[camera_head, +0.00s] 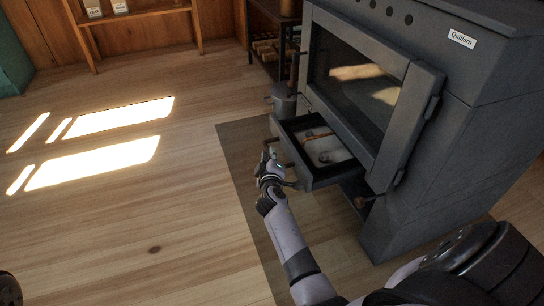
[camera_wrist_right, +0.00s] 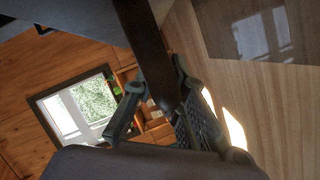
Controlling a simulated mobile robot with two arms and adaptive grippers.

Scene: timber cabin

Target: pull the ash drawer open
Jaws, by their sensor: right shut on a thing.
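The dark grey stove (camera_head: 440,120) stands at the right in the head view. Its ash drawer (camera_head: 297,160) sticks out of the lower front below the glass door, with pale ash and small dark bits visible inside. My right gripper (camera_head: 269,160) is at the drawer's front, shut on its handle. The hand mostly hides the handle in the head view. In the right wrist view, the gripper fingers (camera_wrist_right: 168,112) sit on either side of the end of a dark bar that comes down from the top.
A dark mat (camera_head: 245,150) lies under the stove's front. A grey canister (camera_head: 284,100) stands beside the drawer's far side, near a firewood rack (camera_head: 268,48). A wooden shelf (camera_head: 150,14) is at the back wall. The floor at left is clear.

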